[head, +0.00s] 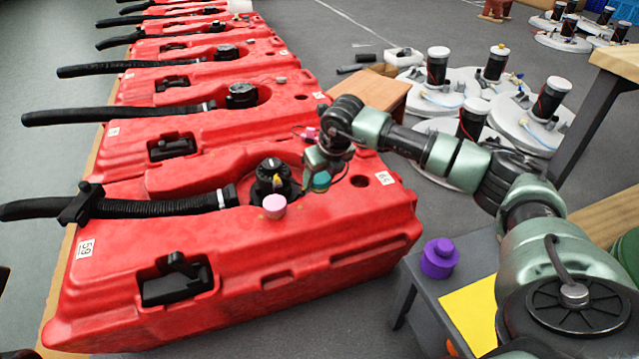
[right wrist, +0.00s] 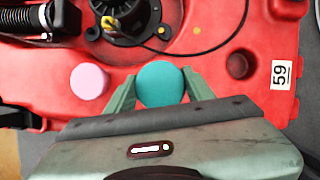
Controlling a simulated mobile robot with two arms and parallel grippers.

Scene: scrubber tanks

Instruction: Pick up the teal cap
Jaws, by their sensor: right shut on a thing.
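The teal cap (right wrist: 160,84) sits between the two fingers of my right gripper (right wrist: 160,90) in the right wrist view. The gripper is shut on it. In the head view the teal cap (head: 321,181) shows just below my right gripper (head: 318,170), over the top of the nearest red tank (head: 330,225). I cannot tell whether the cap touches the tank. My left gripper is in neither view.
A pink cap (head: 274,206) stands on the tank, left of the teal cap, near the black fitting (head: 270,180) and its hose (head: 160,206). More red tanks line up behind.

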